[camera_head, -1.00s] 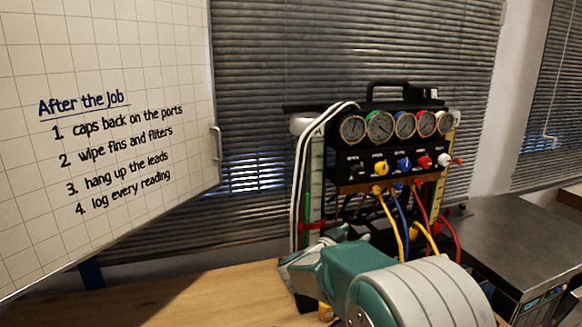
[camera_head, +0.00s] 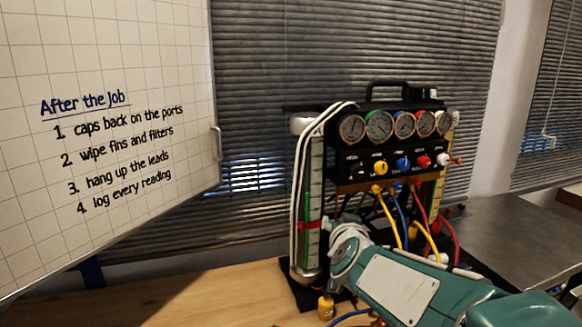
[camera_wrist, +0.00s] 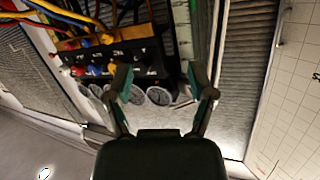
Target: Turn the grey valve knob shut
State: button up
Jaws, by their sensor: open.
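The gauge rig (camera_head: 392,150) stands on the wooden bench with a row of knobs under its round gauges. The leftmost knob (camera_head: 354,168) looks dark grey to black, left of the yellow knob (camera_head: 380,167); I take it for the grey knob. In the wrist view the rig appears upside down, with the yellow knob (camera_wrist: 114,68) left of my gripper's left finger. My gripper (camera_wrist: 164,84) is open and empty, its two fingers spread before the panel and apart from the knobs. The grey knob is hard to make out there. In the head view my arm hides the fingers.
Blue (camera_head: 403,164), red (camera_head: 424,162) and white (camera_head: 443,160) knobs sit to the right. Coloured hoses (camera_head: 397,218) hang below the panel. A clear tube column (camera_head: 310,215) stands at the rig's left. A whiteboard (camera_head: 110,240) is at left.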

jog(key=s+d+f+g, duration=0.1)
jog(key=s+f+g, duration=0.2)
jog(key=s, duration=0.6)
jog(key=s+d+f+n+g, duration=0.1)
jog(key=s+d+f+g, duration=0.1)
jog(key=s, duration=0.8)
jog(key=s+d+f+n+g, duration=0.1)
jog(key=s+f+g, duration=0.3)
jog(key=s, duration=0.6)
jog(key=shift+s+d+f+g, duration=0.2)
jog(key=shift+d+f+g, duration=0.1)
jog(key=shift+d+f, duration=0.25)
